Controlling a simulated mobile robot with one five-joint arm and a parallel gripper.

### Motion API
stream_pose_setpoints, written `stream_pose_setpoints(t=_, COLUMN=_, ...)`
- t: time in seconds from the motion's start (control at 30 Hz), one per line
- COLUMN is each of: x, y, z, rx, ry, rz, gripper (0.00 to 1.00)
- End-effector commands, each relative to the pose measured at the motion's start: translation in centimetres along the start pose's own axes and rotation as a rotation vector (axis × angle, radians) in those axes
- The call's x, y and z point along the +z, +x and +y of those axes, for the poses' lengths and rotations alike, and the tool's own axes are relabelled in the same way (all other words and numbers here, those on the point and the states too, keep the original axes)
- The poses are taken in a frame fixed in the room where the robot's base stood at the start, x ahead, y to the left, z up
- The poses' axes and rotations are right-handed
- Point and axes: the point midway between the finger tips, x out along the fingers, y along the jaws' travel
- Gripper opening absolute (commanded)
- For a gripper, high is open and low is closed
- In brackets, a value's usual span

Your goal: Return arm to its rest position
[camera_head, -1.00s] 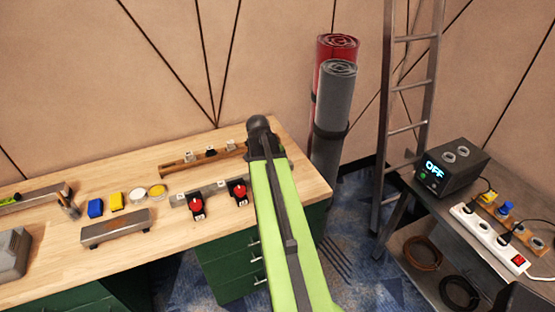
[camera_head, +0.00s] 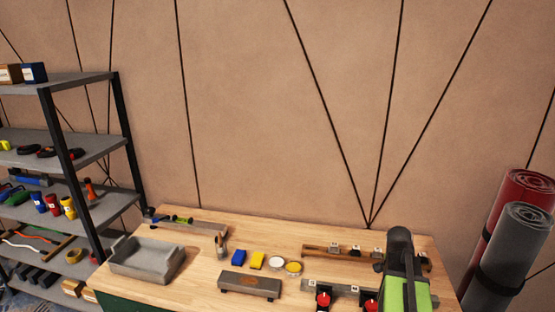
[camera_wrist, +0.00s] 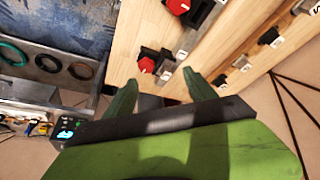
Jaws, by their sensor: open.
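My arm (camera_head: 405,275), green with a black joint, rises at the lower right of the head view, in front of the workbench's right end. My gripper's fingers are not distinct there. In the wrist view my gripper (camera_wrist: 162,80) shows two dark green fingers spread apart, with nothing held between them. A red knob (camera_wrist: 146,65) on the bench shows beyond the gap between the fingertips. I cannot tell the distance to it.
The wooden workbench (camera_head: 205,262) carries a grey tray (camera_head: 150,262), a grey block (camera_head: 250,286), blue and yellow pieces, a rail (camera_head: 335,252) and red knobs (camera_head: 323,299). Shelves (camera_head: 90,80) stand left. Rolled red (camera_head: 520,200) and grey (camera_head: 520,235) mats stand right.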

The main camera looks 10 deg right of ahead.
Motion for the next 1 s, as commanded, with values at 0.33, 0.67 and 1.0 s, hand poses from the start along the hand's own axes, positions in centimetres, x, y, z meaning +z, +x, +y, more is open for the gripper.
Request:
stream_pose_setpoints(t=0.33, x=25.2, y=-4.7, z=-13.4, rx=-0.161, ry=-0.567, rz=-0.141, gripper=0.64)
stream_pose_setpoints(t=0.67, x=35.4, y=-7.9, z=-10.6, rx=-0.246, ry=-1.232, rz=-0.342, gripper=0.64)
stream_pose_setpoints(t=1.0, x=35.3, y=-7.9, z=-10.5, rx=-0.251, ry=-1.273, rz=-0.339, gripper=0.64)
